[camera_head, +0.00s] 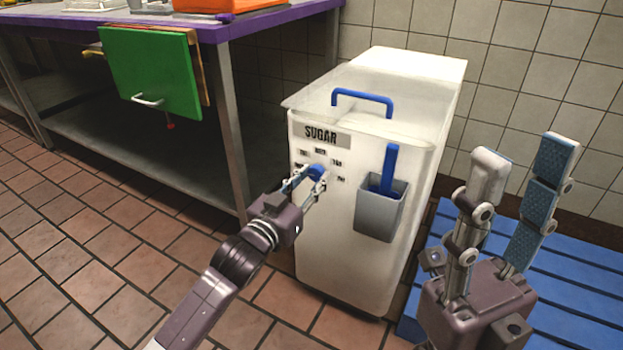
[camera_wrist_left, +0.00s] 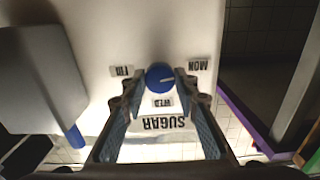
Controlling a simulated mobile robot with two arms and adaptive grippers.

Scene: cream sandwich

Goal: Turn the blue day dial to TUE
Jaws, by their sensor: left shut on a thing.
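The blue day dial (camera_head: 316,171) is on the front of the white sugar bin, below the SUGAR label (camera_head: 320,135). My left gripper (camera_head: 307,184) is shut on the dial, one finger on each side. In the left wrist view the dial (camera_wrist_left: 160,77) sits between the fingertips, with a pale line across its face slanting toward the right. That view is upside down: MON (camera_wrist_left: 199,65) is at right, FRI (camera_wrist_left: 122,71) at left, WED (camera_wrist_left: 162,101) below. The TUE tag cannot be read there. My right gripper (camera_head: 523,160) is open and empty at lower right.
A grey holder (camera_head: 378,214) with a blue-handled scoop (camera_head: 389,170) hangs on the bin (camera_head: 340,265) right of the dial. A purple-edged table (camera_head: 235,28) with a green board (camera_head: 150,75) stands left. A blue slatted pallet (camera_head: 575,285) lies at right.

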